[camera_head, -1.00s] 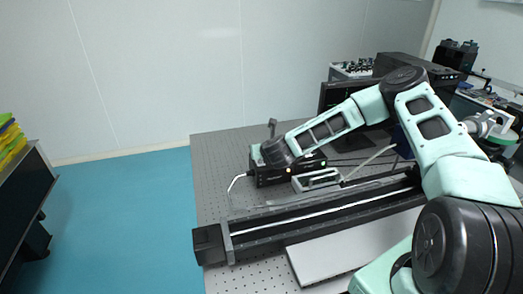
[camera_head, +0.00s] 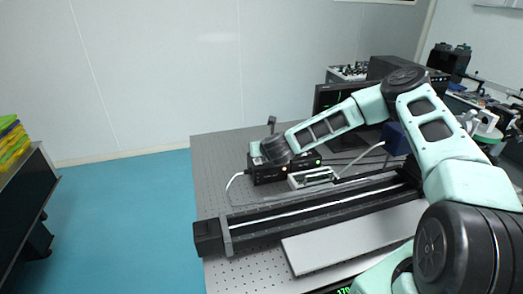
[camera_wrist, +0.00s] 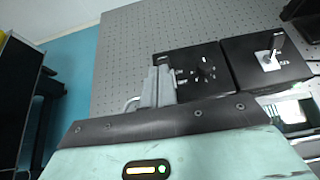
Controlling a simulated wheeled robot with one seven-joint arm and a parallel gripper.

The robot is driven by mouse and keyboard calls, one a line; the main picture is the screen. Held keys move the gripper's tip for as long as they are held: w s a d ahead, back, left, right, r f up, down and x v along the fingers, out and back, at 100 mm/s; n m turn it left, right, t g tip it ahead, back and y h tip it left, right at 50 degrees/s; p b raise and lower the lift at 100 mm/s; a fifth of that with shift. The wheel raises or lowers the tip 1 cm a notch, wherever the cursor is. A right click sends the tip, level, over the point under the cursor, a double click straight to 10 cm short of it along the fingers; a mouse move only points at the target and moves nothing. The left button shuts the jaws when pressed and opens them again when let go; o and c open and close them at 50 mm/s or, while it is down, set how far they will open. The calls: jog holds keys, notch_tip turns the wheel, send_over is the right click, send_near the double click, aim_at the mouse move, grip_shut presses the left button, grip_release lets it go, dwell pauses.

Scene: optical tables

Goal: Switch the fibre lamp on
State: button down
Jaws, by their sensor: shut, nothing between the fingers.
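Two black boxes stand side by side on the perforated table, and I cannot tell for sure which is the fibre lamp. In the wrist view the left box (camera_wrist: 192,69) has a dark knob and small markings on top. The right box (camera_wrist: 262,73) has a pale plate with a small lever (camera_wrist: 271,56). My gripper (camera_wrist: 158,80) is shut and empty, at the left edge of the left box. I cannot tell whether it touches it. In the head view the black boxes (camera_head: 268,177) show partly under my wrist, with small lights, and my fingertips are hidden.
A long black rail (camera_head: 310,217) crosses the table (camera_head: 222,165) in front of the boxes, with a flat grey plate (camera_head: 350,240) nearer me. A monitor (camera_head: 338,97) stands behind my arm. The table's left part is clear.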

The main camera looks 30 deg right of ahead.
notch_tip(320, 180, up, 10)
jog(key=s+b, duration=0.2)
jog(key=b, duration=0.1)
jog(key=shift+s+a, duration=0.25)
jog(key=shift+s, duration=0.15)
jog(key=shift+a+f, duration=0.1)
